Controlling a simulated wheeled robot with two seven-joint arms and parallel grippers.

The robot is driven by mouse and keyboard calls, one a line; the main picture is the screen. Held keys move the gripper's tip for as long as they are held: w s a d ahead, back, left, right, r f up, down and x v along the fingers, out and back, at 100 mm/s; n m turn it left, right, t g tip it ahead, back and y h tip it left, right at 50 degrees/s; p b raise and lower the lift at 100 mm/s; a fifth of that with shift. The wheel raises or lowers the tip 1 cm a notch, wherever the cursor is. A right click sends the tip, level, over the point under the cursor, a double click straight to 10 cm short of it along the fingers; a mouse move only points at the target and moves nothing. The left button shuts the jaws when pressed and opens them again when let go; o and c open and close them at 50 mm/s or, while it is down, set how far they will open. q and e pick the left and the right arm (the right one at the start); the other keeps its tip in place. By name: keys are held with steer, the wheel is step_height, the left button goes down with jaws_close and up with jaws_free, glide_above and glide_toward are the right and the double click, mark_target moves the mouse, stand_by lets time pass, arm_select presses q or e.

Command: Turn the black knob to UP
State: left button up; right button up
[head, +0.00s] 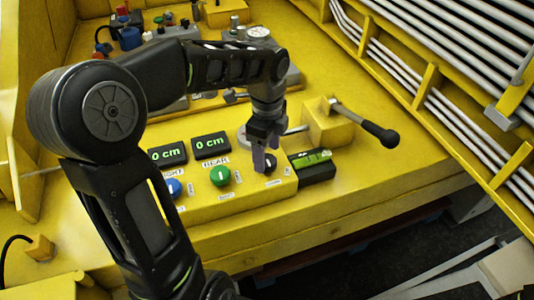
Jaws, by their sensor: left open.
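The black knob (268,164) is at the right end of a yellow control box (237,202). It has a light mark on its face, and the labels around it are too small to read. My left gripper (265,160) is open and points down right at the knob. Its fingers partly hide the knob, and I cannot tell whether they touch it. A green knob (220,176) and a blue knob (173,187) sit to the left on the same box. My right gripper is not in view.
Two displays reading 0 cm (211,146) stand behind the knobs. A black box with a green level (312,164) is just right of the black knob. A black-handled lever (379,134) sticks out behind it. Valves and fittings fill the back; grey pipes (430,65) run at the right.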

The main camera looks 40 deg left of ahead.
arm_select(q)
steer(key=shift+f, duration=0.9)
steer(key=shift+c, duration=0.6)
steer(key=c, duration=1.3)
steer(key=shift+o, duration=0.2)
steer(key=shift+n, duration=0.5)
steer(key=n+b, duration=0.1)
steer(key=n, duration=0.4)
steer(key=shift+b, duration=0.35)
steer(key=n+b, duration=0.1)
steer(key=n, duration=0.5)
steer(key=shift+r, duration=0.1)
steer(key=o, duration=1.4)
